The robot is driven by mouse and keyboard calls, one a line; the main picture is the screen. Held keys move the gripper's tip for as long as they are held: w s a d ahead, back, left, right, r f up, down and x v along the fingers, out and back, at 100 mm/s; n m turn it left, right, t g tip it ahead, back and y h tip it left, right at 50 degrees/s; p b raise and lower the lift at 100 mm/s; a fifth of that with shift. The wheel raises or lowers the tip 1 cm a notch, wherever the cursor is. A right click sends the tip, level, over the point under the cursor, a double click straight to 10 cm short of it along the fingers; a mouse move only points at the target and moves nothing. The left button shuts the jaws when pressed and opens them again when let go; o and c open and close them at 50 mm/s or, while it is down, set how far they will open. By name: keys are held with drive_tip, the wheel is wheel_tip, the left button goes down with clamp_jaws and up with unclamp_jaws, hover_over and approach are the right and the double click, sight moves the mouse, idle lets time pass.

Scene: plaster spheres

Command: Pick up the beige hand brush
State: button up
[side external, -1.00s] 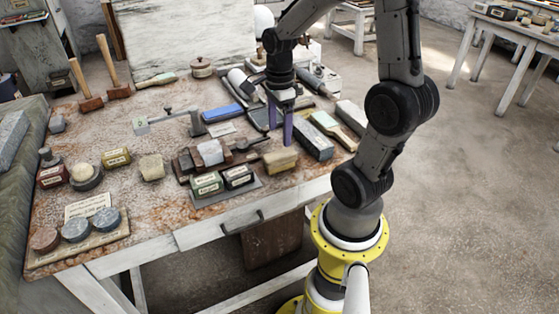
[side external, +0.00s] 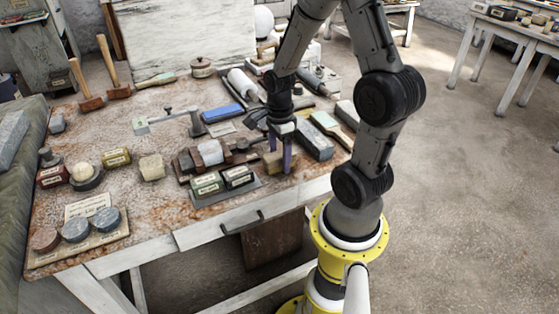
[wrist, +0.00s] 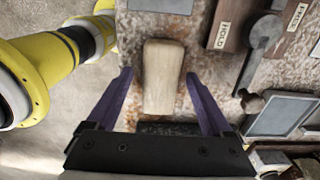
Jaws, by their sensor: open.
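The beige hand brush (wrist: 162,80) lies on the worktable near its front edge. It has a pale wooden block, with a dark band at its lower end in the wrist view. In the side external view the brush (side external: 271,161) is partly hidden by my gripper (side external: 279,162). My gripper is open and empty, pointing down over the brush. In the wrist view its purple fingers (wrist: 158,76) stand on either side of the block, with a gap on each side. I cannot tell exactly how high the fingertips are.
A long grey block (side external: 315,141) lies close to the right of my gripper. Small labelled boxes (side external: 206,186) stand on a grey slab to the left, with a labelled wooden box (wrist: 229,25) and dark tool (wrist: 265,32) nearby. The table's front edge is close.

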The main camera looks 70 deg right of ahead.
sight(279, 154)
clamp_jaws()
drive_tip(key=shift+r, duration=0.1)
idle(0.3)
drive_tip(key=shift+w+r, duration=0.1)
drive_tip(key=shift+r, duration=0.4)
wheel_tip(279, 154, up, 2)
drive_tip(key=shift+r, duration=0.15)
drive_tip(key=s+a+r, duration=0.8)
drive_tip(key=s+r, duration=0.1)
drive_tip(key=s, duration=0.2)
drive_tip(key=shift+s+a+r, duration=0.15)
drive_tip(key=shift+s+r, duration=0.1)
drive_tip(key=shift+r, duration=0.05)
drive_tip(key=c, duration=0.7)
unclamp_jaws()
drive_tip(key=c, duration=0.6)
